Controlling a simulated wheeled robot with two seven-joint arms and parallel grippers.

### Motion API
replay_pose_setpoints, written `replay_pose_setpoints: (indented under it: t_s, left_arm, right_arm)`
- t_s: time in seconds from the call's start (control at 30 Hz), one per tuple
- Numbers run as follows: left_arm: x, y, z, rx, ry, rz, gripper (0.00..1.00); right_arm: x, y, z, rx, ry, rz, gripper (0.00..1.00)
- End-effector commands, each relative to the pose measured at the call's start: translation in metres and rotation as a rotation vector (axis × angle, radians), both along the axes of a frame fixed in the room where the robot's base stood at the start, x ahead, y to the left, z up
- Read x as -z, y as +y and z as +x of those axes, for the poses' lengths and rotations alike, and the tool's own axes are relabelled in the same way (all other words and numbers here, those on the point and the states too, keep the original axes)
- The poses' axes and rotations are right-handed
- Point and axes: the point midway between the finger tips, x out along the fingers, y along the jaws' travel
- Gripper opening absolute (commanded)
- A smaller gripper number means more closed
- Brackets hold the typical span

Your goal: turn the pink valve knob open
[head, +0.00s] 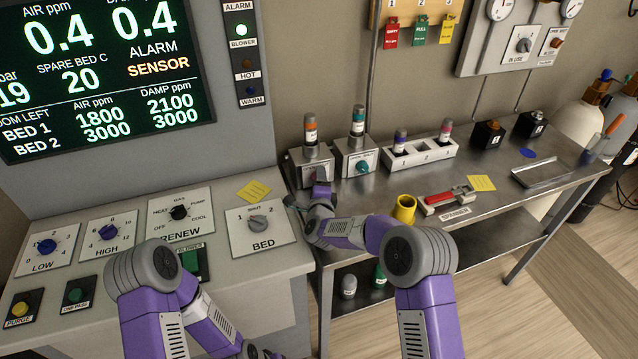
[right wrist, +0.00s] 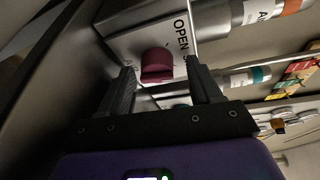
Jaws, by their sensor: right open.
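The pink valve knob (right wrist: 157,65) is a dark pink grip on the front of a pale valve box (right wrist: 125,42), with the word OPEN printed beside it. In the head view this box (head: 300,160) is the left one of two on the steel bench, under an orange-banded bottle. There my right gripper (head: 321,188) is in front of the box and mostly hides the knob. In the right wrist view my right gripper (right wrist: 160,68) is open, with a finger on either side of the knob. I cannot tell whether they touch it.
A second valve box with a teal knob (head: 362,168) stands close to the right. A white bottle rack (head: 432,154), a yellow cup (head: 404,208) and a red-handled tool (head: 446,198) are also on the bench (head: 500,212). A control console (head: 150,258) adjoins on the left.

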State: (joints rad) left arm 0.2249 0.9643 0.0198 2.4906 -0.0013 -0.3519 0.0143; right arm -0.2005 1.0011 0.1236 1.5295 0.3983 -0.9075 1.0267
Motion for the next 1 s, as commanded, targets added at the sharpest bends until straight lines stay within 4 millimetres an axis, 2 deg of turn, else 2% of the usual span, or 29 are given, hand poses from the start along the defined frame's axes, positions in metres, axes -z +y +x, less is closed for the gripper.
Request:
replay_pose_setpoints:
  t_s: [0.23,0.27,0.3,0.4,0.6,0.9,0.93,1.0]
  left_arm:
    - [-0.009,0.0,0.0,0.0,0.0,0.0,0.63]
    - [-0.01,0.0,0.0,0.0,0.0,0.0,0.63]
    - [-0.012,0.0,0.0,0.0,0.0,0.0,0.63]
    - [-0.016,0.0,0.0,0.0,0.0,0.0,0.63]
    - [-0.02,0.0,0.0,0.0,0.0,0.0,0.63]
    - [-0.02,0.0,0.0,0.0,0.0,0.0,0.63]
    - [-0.02,0.0,0.0,0.0,0.0,0.0,0.63]
    - [-0.02,0.0,0.0,0.0,0.0,0.0,0.63]
  right_arm:
    - [-0.048,0.0,0.001,0.002,-0.012,0.004,0.64]
    - [-0.056,0.0,0.001,0.001,-0.015,0.003,0.66]
    - [-0.065,0.0,0.001,0.001,-0.018,0.004,0.76]
    - [-0.085,0.003,0.001,-0.001,-0.023,0.003,0.76]
    - [-0.106,0.004,0.0,-0.004,-0.023,0.004,0.76]
    - [-0.11,0.004,0.0,-0.005,-0.022,0.002,0.76]
    - [-0.05,0.015,-0.009,-0.034,0.091,-0.014,0.75]
    - [-0.05,0.015,-0.01,-0.034,0.09,-0.014,0.66]
